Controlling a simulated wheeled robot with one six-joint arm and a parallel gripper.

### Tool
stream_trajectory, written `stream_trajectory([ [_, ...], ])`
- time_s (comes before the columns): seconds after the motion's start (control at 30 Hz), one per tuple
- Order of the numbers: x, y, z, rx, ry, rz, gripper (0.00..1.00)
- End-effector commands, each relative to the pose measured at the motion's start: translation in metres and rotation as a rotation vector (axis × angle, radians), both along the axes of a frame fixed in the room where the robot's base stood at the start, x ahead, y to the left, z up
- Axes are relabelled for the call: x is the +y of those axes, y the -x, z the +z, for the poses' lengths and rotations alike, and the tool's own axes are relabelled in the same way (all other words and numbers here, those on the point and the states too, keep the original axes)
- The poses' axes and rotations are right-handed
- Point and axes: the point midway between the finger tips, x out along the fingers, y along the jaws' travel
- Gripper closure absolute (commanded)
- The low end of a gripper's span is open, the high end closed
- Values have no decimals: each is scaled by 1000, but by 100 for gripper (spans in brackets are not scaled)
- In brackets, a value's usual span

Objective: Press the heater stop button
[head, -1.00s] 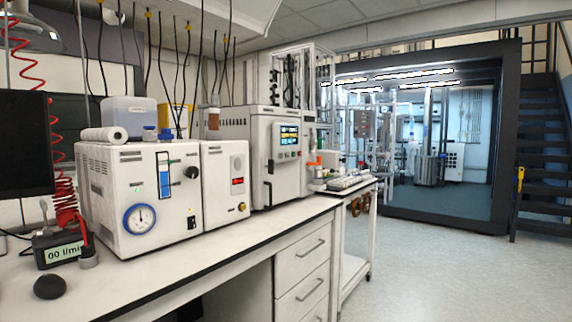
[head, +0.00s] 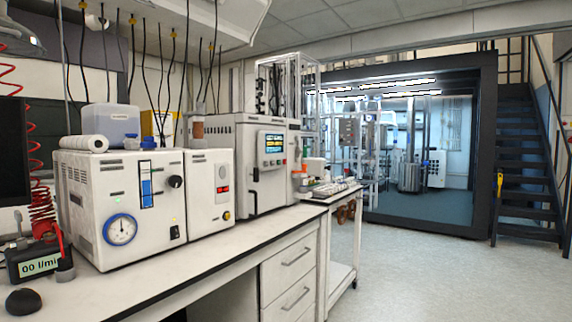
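My gripper is not in view. No button is legibly marked as the heater stop. On the bench, a narrow white unit (head: 208,185) has a small panel with red on it (head: 222,178) and a small yellow-and-red knob or button (head: 226,215) low on its front. To its left is a wider white unit (head: 122,205) with a blue-rimmed dial (head: 120,229), a blue level gauge and a black knob (head: 175,181). To its right, a taller white unit (head: 246,160) has a lit screen (head: 271,142) with small buttons below. All stand apart from me.
The white bench (head: 190,259) runs along the left, with drawers below. A flow box reading "00 l/mi" (head: 40,265) and a dark round object (head: 23,301) lie at its near left. Right of the bench is open floor (head: 430,275), with a dark-framed glazed enclosure (head: 485,150) and stairs (head: 525,150) beyond.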

Motion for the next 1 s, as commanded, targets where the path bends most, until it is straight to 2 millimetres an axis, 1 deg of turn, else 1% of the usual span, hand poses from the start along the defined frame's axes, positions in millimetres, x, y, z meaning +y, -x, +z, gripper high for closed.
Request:
stream_trajectory([
  [0.03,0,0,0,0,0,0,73],
  [0.17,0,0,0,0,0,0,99],
  [0.2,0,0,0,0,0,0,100],
  [1.0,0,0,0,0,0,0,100],
])
